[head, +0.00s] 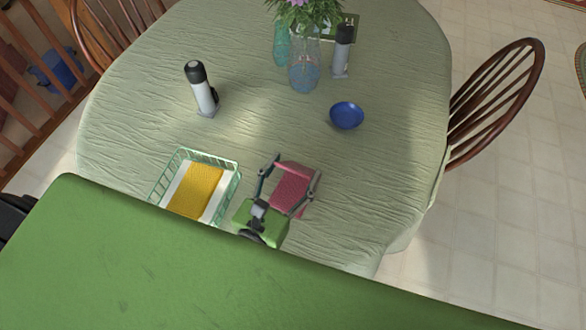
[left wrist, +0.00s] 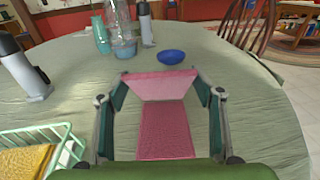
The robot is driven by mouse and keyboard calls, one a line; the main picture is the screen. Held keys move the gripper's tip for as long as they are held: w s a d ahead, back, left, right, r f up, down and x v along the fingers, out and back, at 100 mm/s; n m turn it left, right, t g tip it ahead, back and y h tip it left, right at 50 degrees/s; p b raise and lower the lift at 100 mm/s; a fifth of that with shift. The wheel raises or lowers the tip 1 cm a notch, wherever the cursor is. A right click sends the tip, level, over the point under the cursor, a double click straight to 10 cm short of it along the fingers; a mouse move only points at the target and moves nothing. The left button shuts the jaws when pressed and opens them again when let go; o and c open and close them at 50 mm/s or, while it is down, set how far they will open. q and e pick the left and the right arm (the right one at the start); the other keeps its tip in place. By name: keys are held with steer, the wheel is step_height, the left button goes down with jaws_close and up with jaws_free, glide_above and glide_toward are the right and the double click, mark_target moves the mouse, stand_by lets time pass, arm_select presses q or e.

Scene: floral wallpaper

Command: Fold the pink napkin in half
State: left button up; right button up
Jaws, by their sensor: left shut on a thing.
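The pink napkin (head: 291,190) lies on the cloth-covered table (head: 150,110), right of the wire basket. It also shows in the left wrist view (left wrist: 166,130), with a paler far part spread between the fingertips and a darker part nearer me. My left gripper (head: 296,167) is over the napkin, its two fingers reaching along either side to the far edge. In the left wrist view the fingertips (left wrist: 160,76) meet the two ends of that far edge, and the gripper is shut on the napkin. My right gripper is not in view.
A green wire basket (head: 158,182) with a yellow cloth (head: 196,190) stands just left of the napkin. A blue bowl (head: 347,115), two dark-topped bottles (head: 202,90) (head: 341,55) and a flower vase (head: 304,72) stand farther back. Table to the right is clear.

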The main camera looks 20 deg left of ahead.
arm_select(q)
steer(key=shift+f, duration=0.2)
steer(key=o, duration=0.7)
steer(key=shift+w+r, duration=0.1)
steer(key=shift+o, duration=0.2)
steer(key=s+a, duration=0.1)
steer(key=s, duration=1.1)
steer(key=shift+a+r, duration=0.3)
steer(key=shift+r, duration=0.15)
